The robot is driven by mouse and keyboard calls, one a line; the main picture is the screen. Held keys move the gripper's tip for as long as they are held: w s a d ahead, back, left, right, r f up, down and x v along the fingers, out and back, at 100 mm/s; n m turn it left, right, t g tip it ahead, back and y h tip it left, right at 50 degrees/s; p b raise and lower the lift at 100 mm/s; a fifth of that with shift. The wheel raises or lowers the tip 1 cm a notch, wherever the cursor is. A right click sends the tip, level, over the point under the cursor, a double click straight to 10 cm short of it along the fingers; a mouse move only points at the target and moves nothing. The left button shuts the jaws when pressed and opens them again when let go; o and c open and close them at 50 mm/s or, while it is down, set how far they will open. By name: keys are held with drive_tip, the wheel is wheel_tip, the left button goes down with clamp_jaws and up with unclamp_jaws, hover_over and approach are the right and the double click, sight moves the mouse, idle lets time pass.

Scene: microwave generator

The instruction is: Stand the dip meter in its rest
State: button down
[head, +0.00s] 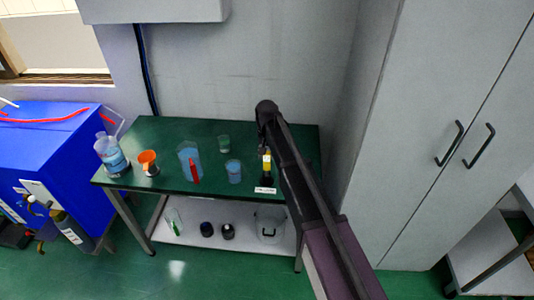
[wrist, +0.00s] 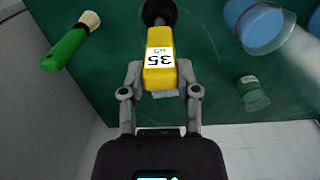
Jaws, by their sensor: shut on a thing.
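The dip meter is yellow with a display reading 35 uS. In the wrist view the meter (wrist: 160,60) is between the fingers of my gripper (wrist: 160,88), which is shut on it. Its grey stem points to the top of the picture, toward a dark round part (wrist: 162,10) that looks like the rest. In the head view the yellow meter (head: 267,161) is upright below my gripper, above a dark base (head: 266,180) with a white label in front. I cannot tell whether the stem is inside the rest or only in line with it.
An orange funnel (head: 148,158) and a bottle (head: 110,155) are farther left. A green-handled brush (wrist: 66,48) lies near the meter.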

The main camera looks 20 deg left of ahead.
drive_tip(key=shift+f, duration=0.25)
drive_tip(key=shift+c, duration=1.3)
unclamp_jaws()
drive_tip(key=shift+r, duration=0.1)
wheel_tip(320, 180, up, 16)
drive_tip(key=p, duration=1.5)
drive_tip(key=shift+p, duration=0.3)
